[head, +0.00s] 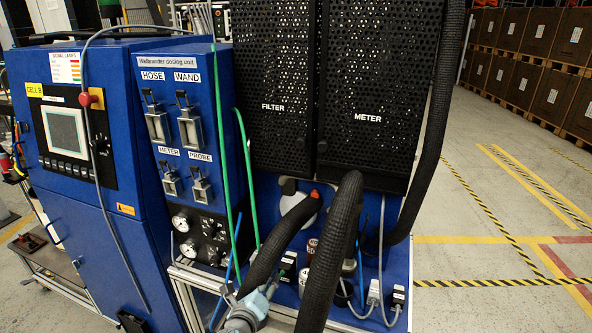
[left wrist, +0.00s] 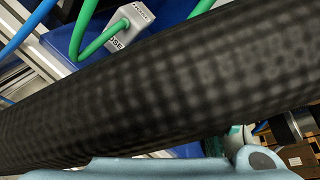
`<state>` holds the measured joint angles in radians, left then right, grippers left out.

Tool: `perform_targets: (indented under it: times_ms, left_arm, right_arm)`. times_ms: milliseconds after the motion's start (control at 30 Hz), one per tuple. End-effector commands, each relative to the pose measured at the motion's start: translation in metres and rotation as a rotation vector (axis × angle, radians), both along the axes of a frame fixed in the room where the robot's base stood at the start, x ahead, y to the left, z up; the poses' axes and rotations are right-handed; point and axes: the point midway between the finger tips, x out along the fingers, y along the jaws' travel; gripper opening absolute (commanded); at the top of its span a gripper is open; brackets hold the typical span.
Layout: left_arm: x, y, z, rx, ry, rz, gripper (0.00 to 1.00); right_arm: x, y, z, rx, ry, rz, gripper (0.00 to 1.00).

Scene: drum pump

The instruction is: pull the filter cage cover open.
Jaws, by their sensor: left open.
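The filter cage cover (head: 272,70) is a black perforated panel marked FILTER, at the upper middle of the head view. It looks closed, flush beside the meter cage cover (head: 380,75). My left gripper (head: 262,298) is low in the head view, well below the filter cover and apart from it. It is open, beside a thick black corrugated hose (head: 285,240) that partly hides it. In the left wrist view the hose (left wrist: 150,90) crosses close in front of the camera, and a pale blue-grey gripper part shows along the bottom edge. The filter cover is not seen there.
Another black hose (head: 335,250) arches up in front of the cages, and a thick one (head: 440,110) runs down their right side. Green hoses (head: 247,180) hang left of the filter cage. The blue dosing unit (head: 150,100) stands at left. Floor at right is clear.

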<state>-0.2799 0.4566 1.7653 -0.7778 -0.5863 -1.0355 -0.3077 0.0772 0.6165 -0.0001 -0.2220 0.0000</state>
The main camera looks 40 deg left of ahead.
Motion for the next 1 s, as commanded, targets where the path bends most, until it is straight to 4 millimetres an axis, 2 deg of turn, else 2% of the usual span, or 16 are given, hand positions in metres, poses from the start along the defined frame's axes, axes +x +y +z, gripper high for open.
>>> perform_targets:
  times_ms: [33, 100, 200, 233, 300, 433, 800, 1000]
  left_arm:
    - [0.015, -0.006, 0.071, 0.214, -0.068, -0.065, 0.42]
    - [0.022, -0.019, 0.158, 0.525, -0.149, -0.110, 0.42]
    - [0.014, -0.040, 0.240, 0.826, -0.229, -0.109, 0.42]
    - [0.011, -0.044, 0.255, 0.882, -0.245, -0.103, 0.42]
    - [0.009, -0.050, 0.276, 0.962, -0.267, -0.091, 0.42]
    - [0.021, -0.048, 0.289, 0.988, -0.273, -0.085, 0.42]
    - [0.111, -0.017, 0.328, 0.979, -0.273, -0.087, 0.42]
    - [0.131, -0.011, 0.333, 0.979, -0.271, -0.091, 0.42]
  right_arm:
    - [0.001, 0.000, 0.004, 0.000, -0.001, 0.000, 0.40]
    - [0.002, 0.000, 0.006, 0.000, -0.003, 0.000, 0.40]
    - [0.005, 0.000, 0.008, 0.000, -0.009, 0.001, 0.40]
    - [0.006, 0.000, 0.008, -0.001, -0.010, 0.001, 0.40]
    - [0.007, -0.001, 0.009, -0.001, -0.013, 0.001, 0.40]
    - [0.008, -0.001, 0.014, -0.002, -0.014, 0.001, 0.40]
    - [0.008, -0.002, 0.035, -0.003, -0.014, 0.002, 0.40]
    - [0.008, -0.002, 0.037, -0.003, -0.014, 0.002, 0.40]
